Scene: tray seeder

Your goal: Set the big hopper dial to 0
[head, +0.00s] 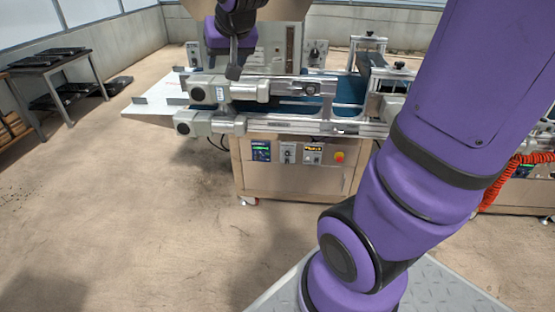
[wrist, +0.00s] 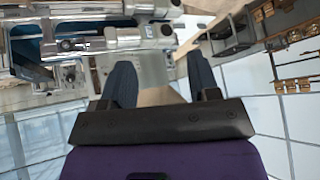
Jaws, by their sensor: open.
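The seeder's grey hopper front (head: 268,48) stands at the top centre of the head view. A dark round dial (head: 318,53) on a pale plate is at its right side. A smaller plate with a dark knob (head: 194,55) is at its left side. I cannot tell for sure which is the big hopper dial, nor read any setting. My gripper (head: 233,72) hangs in front of the hopper's left part, left of the right-hand dial, and hides some of the panel. In the wrist view my gripper (wrist: 162,78) is open, with nothing between its fingers.
Silver rails and motors (head: 250,90) run across the machine in front of the hopper. A blue belt (head: 350,90) lies behind them. A lower cabinet (head: 300,178) carries a screen and a red button. A black table (head: 50,70) stands far left.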

